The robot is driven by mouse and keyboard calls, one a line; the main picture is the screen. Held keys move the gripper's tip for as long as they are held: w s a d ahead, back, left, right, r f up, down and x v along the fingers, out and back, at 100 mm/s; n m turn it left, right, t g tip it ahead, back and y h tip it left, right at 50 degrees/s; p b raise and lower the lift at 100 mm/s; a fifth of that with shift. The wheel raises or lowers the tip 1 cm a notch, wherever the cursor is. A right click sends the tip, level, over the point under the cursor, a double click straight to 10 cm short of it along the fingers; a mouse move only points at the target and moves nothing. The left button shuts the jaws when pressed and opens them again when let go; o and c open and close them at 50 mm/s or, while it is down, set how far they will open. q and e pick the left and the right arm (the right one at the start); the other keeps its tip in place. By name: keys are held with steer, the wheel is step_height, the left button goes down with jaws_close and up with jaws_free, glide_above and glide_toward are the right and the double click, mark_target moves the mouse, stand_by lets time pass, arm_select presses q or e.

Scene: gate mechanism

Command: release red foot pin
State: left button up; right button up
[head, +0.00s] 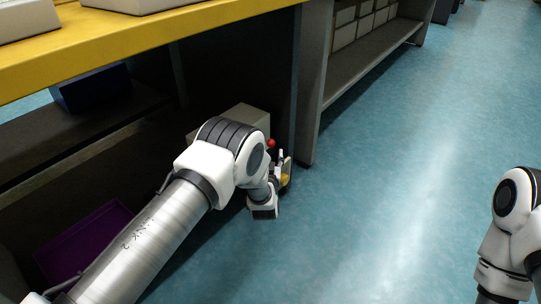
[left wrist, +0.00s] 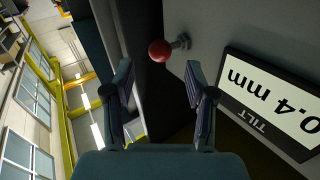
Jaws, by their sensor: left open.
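The red foot pin (head: 271,143) shows as a small red ball under the bench, just beyond my left gripper. In the left wrist view, the pin's round red knob (left wrist: 160,50) sits on a short metal stem coming out of a grey panel (left wrist: 205,22). My left gripper (left wrist: 159,78) is open and empty, its two fingers on either side of the line to the knob. The knob appears beyond the fingertips, apart from them. In the head view my left gripper (head: 284,168) is partly hidden behind its wrist. My right gripper is out of view.
A display reading "TILT" and "0.4 mm" (left wrist: 268,103) is on the panel beside the pin. A grey box (head: 243,116) stands behind my left arm. The yellow bench top (head: 150,40) is overhead, with a bench leg (head: 309,90) close right. A purple bin (head: 85,240) is lower left. Blue floor is clear at right.

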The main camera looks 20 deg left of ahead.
arm_select(q)
steer(key=b+x, duration=0.1)
steer(key=x, duration=0.1)
steer(key=b+x, duration=0.1)
steer(key=x, duration=0.2)
steer(key=shift+f, duration=0.25)
steer(key=shift+r, duration=0.1)
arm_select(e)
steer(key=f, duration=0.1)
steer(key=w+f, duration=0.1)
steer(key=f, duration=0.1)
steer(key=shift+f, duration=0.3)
